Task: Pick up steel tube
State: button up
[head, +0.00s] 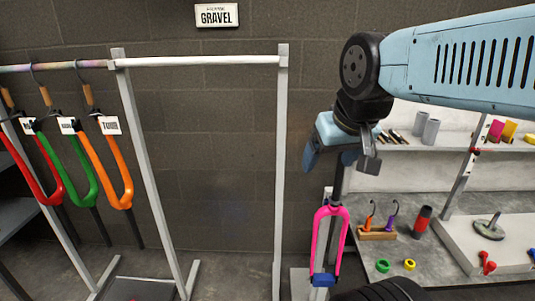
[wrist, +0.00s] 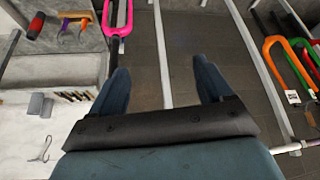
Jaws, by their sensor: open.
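Two plain grey tubes stand side by side on the wall shelf at the right in the head view, a left one (head: 419,123) and a right one (head: 431,131). Either could be the steel tube; I cannot tell which. They also show small at the left of the wrist view, as one tube (wrist: 35,103) and another (wrist: 47,107). My gripper (head: 341,165) is left of the shelf in the head view. In the wrist view my gripper (wrist: 162,68) has its two blue fingers spread with nothing between them. The tubes lie outside the fingers, well to the left.
A pink fork (head: 317,240) stands below my gripper, with a blue piece at its foot. Red, green and orange forks (head: 125,190) hang from a rail at left. A white frame (head: 200,60) stands mid-picture. The bench (head: 400,255) holds hooks, a red-black cylinder (head: 422,222) and rings.

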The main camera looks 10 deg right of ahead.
aim_at(422, 220)
jog(key=u, duration=1.65)
jog(key=i, duration=0.1)
jog(key=z, duration=3.05)
jog(key=k, duration=0.85)
jog(key=z, duration=0.25)
jog(key=i, duration=0.85)
jog(key=u, duration=0.1)
